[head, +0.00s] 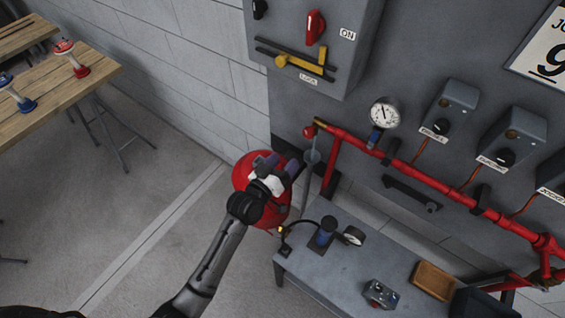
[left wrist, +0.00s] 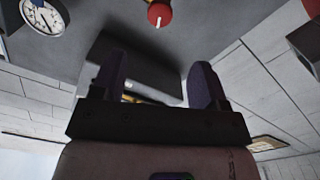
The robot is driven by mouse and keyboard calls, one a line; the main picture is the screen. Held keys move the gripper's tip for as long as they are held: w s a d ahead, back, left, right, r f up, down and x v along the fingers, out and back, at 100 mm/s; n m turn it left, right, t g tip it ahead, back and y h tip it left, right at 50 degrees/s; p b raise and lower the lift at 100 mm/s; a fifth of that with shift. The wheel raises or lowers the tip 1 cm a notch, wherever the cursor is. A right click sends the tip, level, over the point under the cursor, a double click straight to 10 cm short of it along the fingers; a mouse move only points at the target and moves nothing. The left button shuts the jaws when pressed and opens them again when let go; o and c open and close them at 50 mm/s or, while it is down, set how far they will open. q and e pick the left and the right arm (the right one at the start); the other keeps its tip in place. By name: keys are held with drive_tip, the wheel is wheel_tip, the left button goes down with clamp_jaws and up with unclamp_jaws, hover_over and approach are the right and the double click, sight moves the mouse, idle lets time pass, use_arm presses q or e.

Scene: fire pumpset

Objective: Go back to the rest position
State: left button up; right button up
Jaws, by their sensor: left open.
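My left gripper (head: 291,168) reaches in from the bottom left in the head view. It is in front of the red tank (head: 246,172), beside the left end of the red pipe. In the left wrist view its two fingers (left wrist: 160,88) stand apart with nothing held between them. Past the fingers is the grey cabinet (left wrist: 140,68), and a red knob (left wrist: 160,14) is above them. My right gripper is not in view.
The grey cabinet has a red switch (head: 315,27) and yellow lock bar (head: 302,62). A pressure gauge (head: 384,112) and red pipe (head: 410,174) run along the panel. A grey bench (head: 330,275) is below. A wooden table (head: 60,85) stands left. Floor between is clear.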

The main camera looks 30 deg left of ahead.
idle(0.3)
use_arm(q)
drive_tip(key=s+f+m+g+y, duration=0.1)
drive_tip(key=s+f+m+g, duration=0.3)
drive_tip(key=s, duration=0.7)
drive_tip(key=s+f+g, duration=0.2)
drive_tip(key=s+g, duration=0.4)
drive_tip(key=s, duration=0.5)
drive_tip(key=s+f+m+g+y, duration=0.15)
drive_tip(key=s+f+g, duration=0.25)
drive_tip(key=s, duration=0.8)
wheel_tip(320, 180, up, 19)
drive_tip(key=p, duration=1.8)
drive_tip(key=shift+w, duration=0.45)
